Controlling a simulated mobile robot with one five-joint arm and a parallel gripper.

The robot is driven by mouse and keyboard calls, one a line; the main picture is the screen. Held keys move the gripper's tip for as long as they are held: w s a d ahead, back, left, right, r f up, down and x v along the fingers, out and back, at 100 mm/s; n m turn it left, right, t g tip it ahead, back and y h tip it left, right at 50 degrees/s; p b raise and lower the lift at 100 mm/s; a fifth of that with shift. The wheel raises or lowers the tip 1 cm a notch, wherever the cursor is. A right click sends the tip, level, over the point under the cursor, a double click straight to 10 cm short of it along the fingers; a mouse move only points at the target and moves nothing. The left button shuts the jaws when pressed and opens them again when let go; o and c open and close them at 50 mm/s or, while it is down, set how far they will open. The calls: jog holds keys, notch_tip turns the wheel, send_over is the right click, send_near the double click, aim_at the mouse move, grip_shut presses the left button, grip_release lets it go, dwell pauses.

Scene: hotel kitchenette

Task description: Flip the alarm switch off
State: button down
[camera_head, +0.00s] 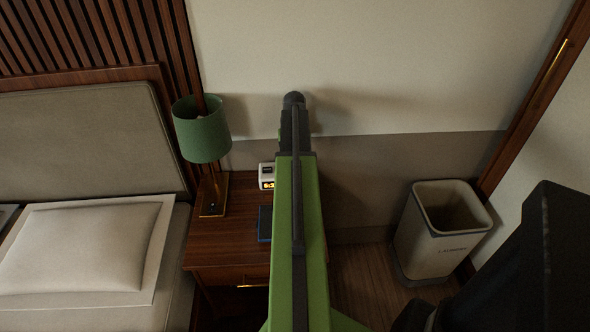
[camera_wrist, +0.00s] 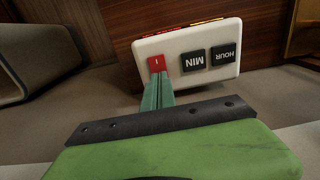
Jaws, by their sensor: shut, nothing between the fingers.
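The white alarm clock (camera_head: 266,171) stands on the wooden nightstand (camera_head: 227,243), partly covered by my arm in the head view. In the wrist view the clock (camera_wrist: 175,46) appears upside down, with its top face toward the camera. A small red switch (camera_wrist: 156,63) with a white mark sits near its left end, beside the black MIN and HOUR buttons. My gripper (camera_wrist: 158,80) is shut and empty, its green fingertips right at the lower edge of the red switch. I cannot tell whether they touch it. The head view does not show the fingertips clearly.
A green-shaded lamp (camera_head: 202,130) stands left of the clock on the nightstand. A dark blue flat item (camera_head: 265,224) lies in front of the clock. The bed with a pillow (camera_head: 80,245) is at left; a white bin (camera_head: 415,243) stands at right.

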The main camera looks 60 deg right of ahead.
jog(key=shift+f, duration=0.25)
jog(key=shift+r, duration=0.15)
notch_tip(320, 180, up, 7)
jog(key=p, duration=0.6)
jog(key=shift+p, duration=0.35)
